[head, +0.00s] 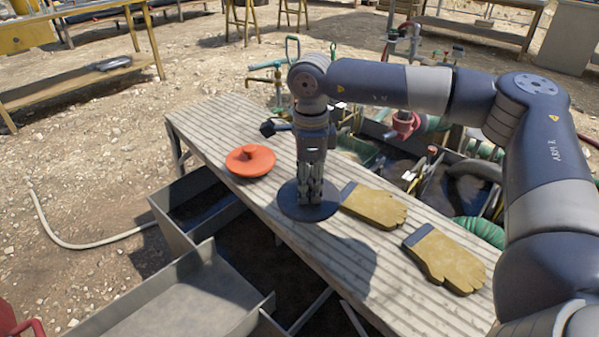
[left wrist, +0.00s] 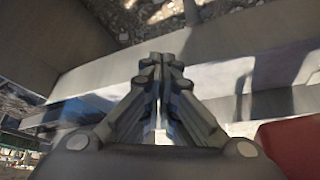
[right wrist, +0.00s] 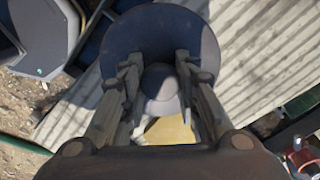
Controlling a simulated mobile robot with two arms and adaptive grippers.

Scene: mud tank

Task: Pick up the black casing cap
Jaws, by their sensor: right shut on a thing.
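The black casing cap (head: 292,208) is a dark round disc with a central knob, under my right gripper (head: 312,196) in the head view. The gripper points straight down and is shut on the cap's knob. In the right wrist view the fingers (right wrist: 155,82) stand on both sides of the rounded knob, and the cap's wide rim (right wrist: 140,35) shows beyond them. I cannot tell whether the cap touches the bench or is just above it. My left gripper (left wrist: 161,75) has its fingers together and empty in the left wrist view; the head view does not show it.
The ribbed metal bench (head: 215,125) also bears an orange cap (head: 249,161) left of the black one. Two yellow gloves (head: 375,206) (head: 445,260) lie to its right. Metal troughs (head: 195,300) stand in front. Pipes and a red valve (head: 405,124) are behind.

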